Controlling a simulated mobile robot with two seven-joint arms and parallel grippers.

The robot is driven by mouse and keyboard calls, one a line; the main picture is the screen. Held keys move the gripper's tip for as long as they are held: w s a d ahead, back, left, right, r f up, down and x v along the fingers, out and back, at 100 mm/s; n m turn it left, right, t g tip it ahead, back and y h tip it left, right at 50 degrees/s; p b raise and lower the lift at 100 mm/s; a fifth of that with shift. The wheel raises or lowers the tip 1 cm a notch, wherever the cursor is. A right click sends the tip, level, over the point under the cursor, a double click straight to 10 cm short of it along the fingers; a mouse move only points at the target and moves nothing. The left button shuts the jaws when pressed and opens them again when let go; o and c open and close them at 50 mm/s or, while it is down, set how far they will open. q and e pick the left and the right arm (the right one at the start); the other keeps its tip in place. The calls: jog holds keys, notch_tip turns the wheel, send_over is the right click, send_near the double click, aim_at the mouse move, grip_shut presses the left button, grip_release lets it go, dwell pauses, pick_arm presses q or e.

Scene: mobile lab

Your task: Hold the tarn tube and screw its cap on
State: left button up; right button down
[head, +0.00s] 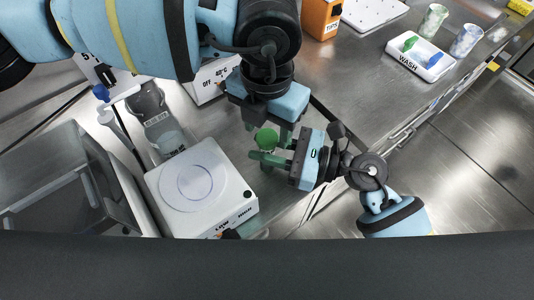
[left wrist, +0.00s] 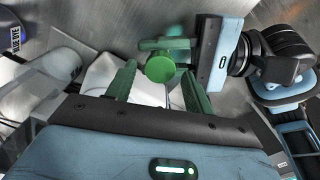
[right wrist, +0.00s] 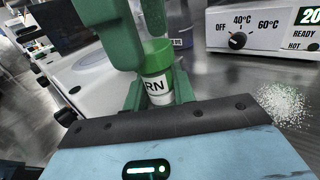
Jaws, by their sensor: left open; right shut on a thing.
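The tarn tube (right wrist: 157,88) stands roughly upright in my right gripper (right wrist: 157,98), its white label showing "RN". The right gripper (head: 268,158) is shut on the tube's body. A green cap (right wrist: 156,54) sits on the tube's top; how tightly it is seated I cannot tell. The cap also shows in the head view (head: 267,138) and in the left wrist view (left wrist: 160,68). My left gripper (left wrist: 158,82) is open above the tube, pointing down, with its fingers apart on either side of the cap. The tube's body is mostly hidden in the head view.
A white device with a round plate (head: 225,205) stands left of the grippers. A heater with a temperature dial (right wrist: 262,38) is behind. White granules (right wrist: 284,104) lie on the bench. A WASH tray (head: 420,60) and an orange box (head: 321,18) sit farther right.

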pick_arm(q)
jog(key=shift+f, duration=0.7)
jog(key=shift+c, duration=0.2)
jog(key=c, duration=0.9)
jog(key=shift+m, duration=0.8)
jog(key=shift+c, duration=0.2)
jog(key=o, duration=1.1)
jog(key=shift+r, duration=0.1)
jog(key=shift+r, duration=2.2)
